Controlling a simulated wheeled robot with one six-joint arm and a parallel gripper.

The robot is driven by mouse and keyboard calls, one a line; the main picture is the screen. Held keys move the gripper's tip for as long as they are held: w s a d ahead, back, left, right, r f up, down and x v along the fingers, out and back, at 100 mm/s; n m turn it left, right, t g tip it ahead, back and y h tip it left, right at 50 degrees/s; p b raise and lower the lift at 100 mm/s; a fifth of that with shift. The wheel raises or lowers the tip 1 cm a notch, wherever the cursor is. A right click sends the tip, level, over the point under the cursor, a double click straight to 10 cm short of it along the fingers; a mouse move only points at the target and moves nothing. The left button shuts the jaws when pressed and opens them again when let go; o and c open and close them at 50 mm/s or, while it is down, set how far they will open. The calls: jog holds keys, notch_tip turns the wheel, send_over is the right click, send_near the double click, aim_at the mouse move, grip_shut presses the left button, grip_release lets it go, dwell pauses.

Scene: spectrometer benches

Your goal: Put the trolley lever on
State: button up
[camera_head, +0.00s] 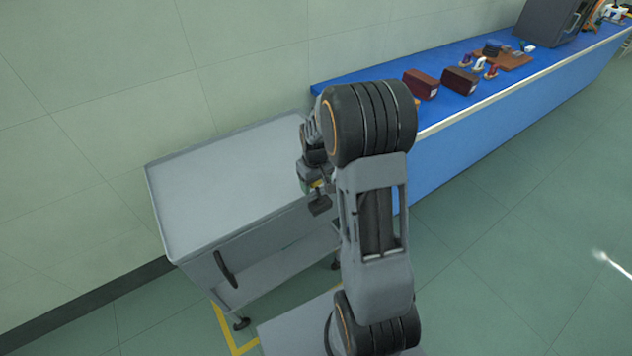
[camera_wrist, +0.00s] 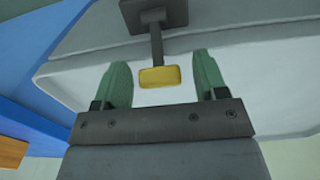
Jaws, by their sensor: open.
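The grey trolley (camera_head: 215,180) stands against the wall at the left of the head view. In the wrist view its pale body (camera_wrist: 80,75) fills the background. The trolley lever (camera_wrist: 159,77) has a yellow tip on a dark stem, which runs to a dark mount (camera_wrist: 148,14) at the top. My gripper (camera_wrist: 160,62) is open, with one green finger on each side of the yellow tip. Gaps show on both sides, so neither finger appears to touch it. In the head view my arm hides most of my gripper and the lever there.
A long blue bench (camera_head: 470,125) runs along the wall to the right, close to the trolley. It holds two dark red boxes (camera_head: 421,84), small coloured items and a dark cabinet (camera_head: 553,22). A dark handle (camera_head: 225,268) is on the trolley's near side. Floor at the right is clear.

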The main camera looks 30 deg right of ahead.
jog(key=c, duration=0.9)
